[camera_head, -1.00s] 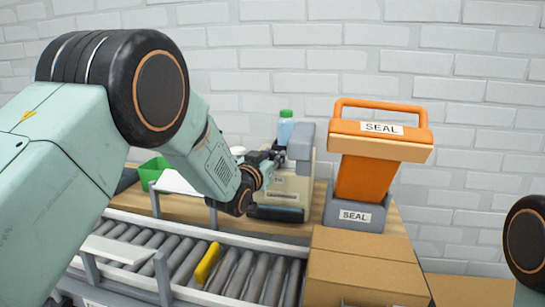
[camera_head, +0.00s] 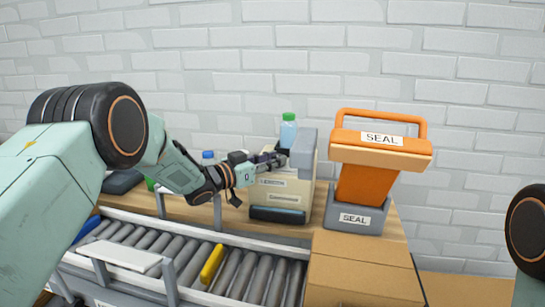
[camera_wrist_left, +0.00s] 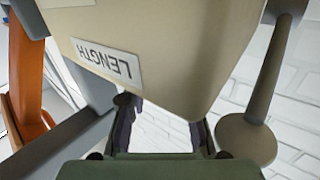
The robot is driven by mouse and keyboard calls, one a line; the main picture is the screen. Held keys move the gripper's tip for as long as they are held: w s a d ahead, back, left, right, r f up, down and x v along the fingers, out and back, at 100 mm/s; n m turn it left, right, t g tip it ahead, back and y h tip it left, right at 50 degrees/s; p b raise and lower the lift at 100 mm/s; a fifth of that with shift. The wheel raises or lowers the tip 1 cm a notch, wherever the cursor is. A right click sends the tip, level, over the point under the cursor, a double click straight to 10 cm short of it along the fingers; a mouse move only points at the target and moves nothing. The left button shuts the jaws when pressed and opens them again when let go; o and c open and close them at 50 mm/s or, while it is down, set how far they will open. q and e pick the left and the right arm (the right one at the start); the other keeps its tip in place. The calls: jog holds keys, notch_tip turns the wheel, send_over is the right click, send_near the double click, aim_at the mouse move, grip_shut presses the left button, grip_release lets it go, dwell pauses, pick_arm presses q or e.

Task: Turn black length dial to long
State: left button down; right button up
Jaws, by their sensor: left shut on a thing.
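The beige tape machine (camera_head: 283,190) with a grey upper part stands on the wooden bench in the head view. In the left wrist view its beige housing (camera_wrist_left: 180,40) fills the top, with a white LENGTH label (camera_wrist_left: 107,62). My left gripper (camera_head: 277,158) is at the machine's upper left side, its fingers shut on the black length dial. In the left wrist view the fingers (camera_wrist_left: 163,128) reach up to the housing's lower edge. The dial is not distinguishable there, and its setting cannot be read. My right gripper is out of view.
An orange SEAL press (camera_head: 370,165) on a grey base (camera_head: 355,218) stands right of the machine. A roller conveyor (camera_head: 180,255) with a yellow piece (camera_head: 212,264) runs in front. A cardboard box (camera_head: 362,270) is at front right.

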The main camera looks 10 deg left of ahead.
pick_arm(q)
jog(key=shift+f+h, duration=0.1)
jog(key=shift+h, duration=0.2)
jog(key=c, duration=1.1)
grip_release()
jog(key=shift+w, duration=0.1)
jog(key=shift+o, duration=0.2)
